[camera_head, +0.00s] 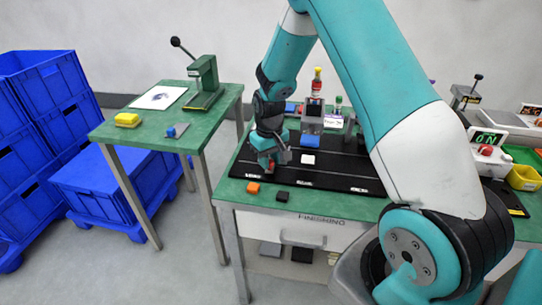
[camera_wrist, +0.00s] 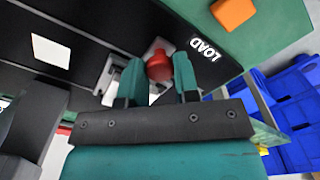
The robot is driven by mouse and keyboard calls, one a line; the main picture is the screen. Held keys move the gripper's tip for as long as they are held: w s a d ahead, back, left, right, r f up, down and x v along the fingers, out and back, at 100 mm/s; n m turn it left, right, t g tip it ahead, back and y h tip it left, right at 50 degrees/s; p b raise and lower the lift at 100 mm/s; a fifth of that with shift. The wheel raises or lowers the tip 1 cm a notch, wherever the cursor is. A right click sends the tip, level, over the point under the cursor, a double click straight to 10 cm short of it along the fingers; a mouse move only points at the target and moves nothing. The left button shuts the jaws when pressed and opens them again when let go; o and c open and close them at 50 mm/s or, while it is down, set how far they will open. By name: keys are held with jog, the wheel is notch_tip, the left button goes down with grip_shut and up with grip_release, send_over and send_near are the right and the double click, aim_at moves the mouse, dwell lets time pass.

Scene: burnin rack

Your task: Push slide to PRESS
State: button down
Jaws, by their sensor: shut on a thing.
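The slide's red knob (camera_wrist: 159,66) sits between the two teal fingers of my gripper (camera_wrist: 160,82) in the wrist view. My gripper is shut on it. In the head view the red knob (camera_head: 271,166) shows just under my gripper (camera_head: 268,158). A grey part (camera_wrist: 112,75) of the slide shows beside the fingers; the rest of it is hidden. The black track (camera_head: 330,172) runs left to right on the green bench. The knob is at the left end, by the white LOAD label (camera_wrist: 205,49). Further labels on the front edge are too small to read in the head view.
A white square (camera_head: 308,158) lies on the track to the right, with a blue block (camera_head: 310,141) behind it. An orange block (camera_head: 253,187) and a black block (camera_head: 282,196) lie on the bench's front edge.

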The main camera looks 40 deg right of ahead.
jog(key=c, duration=0.8)
grip_release()
jog(key=shift+c, duration=0.2)
notch_tip(320, 180, up, 18)
jog(key=shift+f, duration=0.25)
